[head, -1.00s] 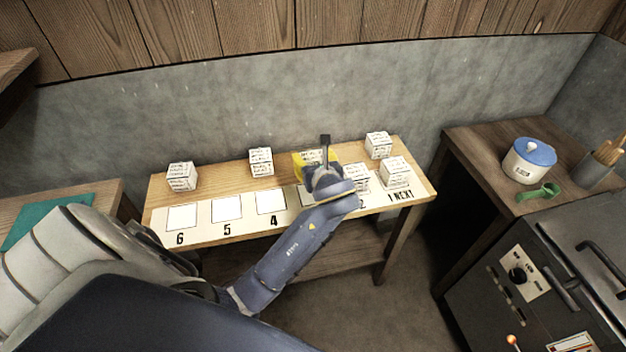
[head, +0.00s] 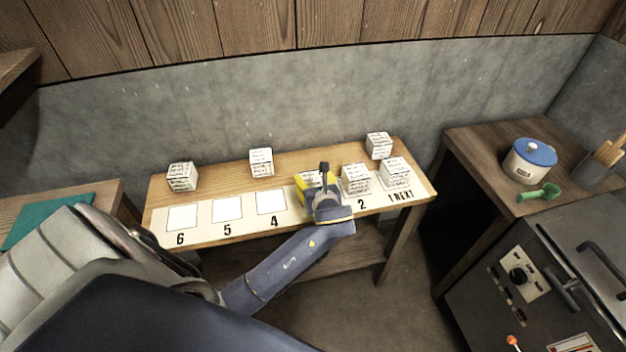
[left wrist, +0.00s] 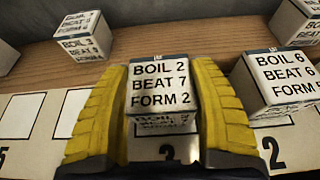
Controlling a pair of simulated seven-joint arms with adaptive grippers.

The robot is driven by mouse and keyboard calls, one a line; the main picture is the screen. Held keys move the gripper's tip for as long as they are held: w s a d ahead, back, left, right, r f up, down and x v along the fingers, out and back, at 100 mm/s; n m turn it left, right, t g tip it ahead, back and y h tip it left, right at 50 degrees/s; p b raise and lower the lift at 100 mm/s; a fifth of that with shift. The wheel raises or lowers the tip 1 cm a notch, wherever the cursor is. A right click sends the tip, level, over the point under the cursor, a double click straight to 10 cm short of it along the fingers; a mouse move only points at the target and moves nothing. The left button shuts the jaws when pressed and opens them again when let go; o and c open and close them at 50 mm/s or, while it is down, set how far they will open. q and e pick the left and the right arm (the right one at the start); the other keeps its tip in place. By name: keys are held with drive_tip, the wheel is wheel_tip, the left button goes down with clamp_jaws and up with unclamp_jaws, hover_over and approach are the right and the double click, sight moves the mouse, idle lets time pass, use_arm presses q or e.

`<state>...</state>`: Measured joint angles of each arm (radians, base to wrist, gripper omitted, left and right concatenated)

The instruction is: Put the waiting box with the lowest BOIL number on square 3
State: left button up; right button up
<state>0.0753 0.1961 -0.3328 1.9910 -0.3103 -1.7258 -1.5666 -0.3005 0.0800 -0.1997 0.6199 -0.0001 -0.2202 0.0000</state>
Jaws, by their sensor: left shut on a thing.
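My left gripper (head: 320,186) is shut on a white box (head: 305,178) at square 3 of the white strip. In the left wrist view the held box (left wrist: 163,85) reads BOIL 2, BEAT 7, FORM 2 and sits upright between the yellow fingers. Other waiting boxes stand behind the strip: one at far left (head: 182,177), one behind square 4 (head: 261,162), one at back right (head: 378,145). My right gripper is not in view.
A box reading BOIL 6, BEAT 6 (left wrist: 280,82) stands on square 2, close to the right finger. Another box (head: 395,171) stands on square 1. Squares 4 (head: 271,202), 5 (head: 227,210) and 6 (head: 182,217) are empty. The wall is close behind the table.

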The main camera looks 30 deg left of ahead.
use_arm(q)
drive_tip(key=o, duration=1.3)
drive_tip(key=shift+f, duration=0.15)
drive_tip(key=shift+r, duration=0.2)
drive_tip(key=v, duration=1.2)
drive_tip(key=shift+f, duration=0.1)
